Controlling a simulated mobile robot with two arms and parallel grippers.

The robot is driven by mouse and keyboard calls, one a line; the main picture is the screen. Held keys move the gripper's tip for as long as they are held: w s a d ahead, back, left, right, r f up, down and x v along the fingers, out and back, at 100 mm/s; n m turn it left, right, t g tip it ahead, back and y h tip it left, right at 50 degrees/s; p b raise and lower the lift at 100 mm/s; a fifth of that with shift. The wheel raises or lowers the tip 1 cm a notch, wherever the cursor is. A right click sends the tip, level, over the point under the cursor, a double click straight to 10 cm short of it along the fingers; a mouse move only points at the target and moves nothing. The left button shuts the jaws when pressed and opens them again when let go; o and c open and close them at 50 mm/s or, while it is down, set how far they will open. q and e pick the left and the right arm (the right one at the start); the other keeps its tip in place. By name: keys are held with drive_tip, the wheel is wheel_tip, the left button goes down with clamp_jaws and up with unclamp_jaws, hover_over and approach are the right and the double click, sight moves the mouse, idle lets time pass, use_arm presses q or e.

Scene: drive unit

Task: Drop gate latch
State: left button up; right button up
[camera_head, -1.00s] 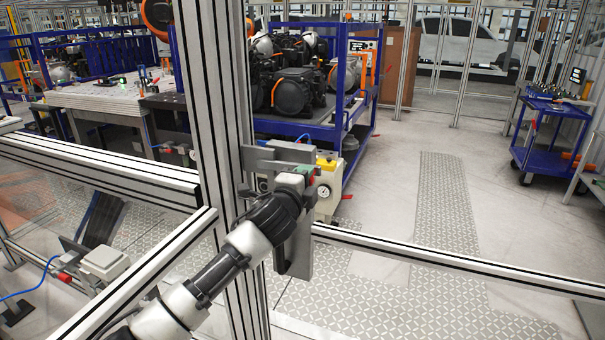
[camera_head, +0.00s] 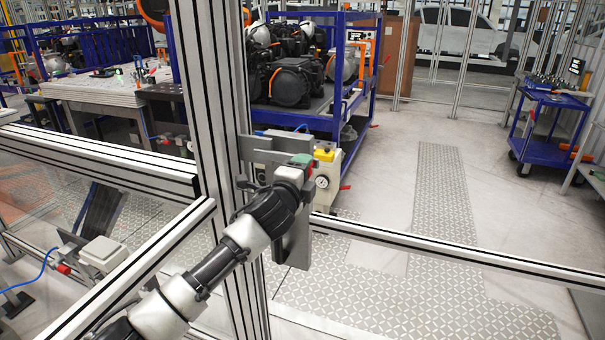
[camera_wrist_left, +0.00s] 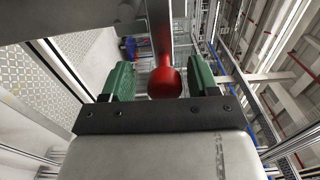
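The gate latch (camera_head: 262,150) is a grey metal assembly on the aluminium post, with a grey plate hanging below it. Its red handle (camera_wrist_left: 165,80) shows in the left wrist view, with a rounded end. My left gripper (camera_wrist_left: 160,80) has green fingers, one on each side of the red handle, with visible gaps beside it. It is open around the handle and not closed on it. In the head view my left gripper (camera_head: 303,166) is at the latch, and its arm hides part of the latch and post. My right gripper is not in view.
The aluminium post (camera_head: 210,120) and fence rails (camera_head: 450,263) stand close around my arm. Behind is a blue rack (camera_head: 350,100) with dark machine parts. A blue cart (camera_head: 545,150) stands at the right. The floor between them is clear.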

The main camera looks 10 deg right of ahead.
use_arm(q)
drive_tip(key=shift+s, duration=0.1)
drive_tip(key=b+v, duration=0.2)
drive_tip(key=v, duration=0.8)
drive_tip(key=shift+s+a, duration=0.2)
drive_tip(key=shift+s, duration=0.1)
drive_tip(key=shift+f, duration=0.15)
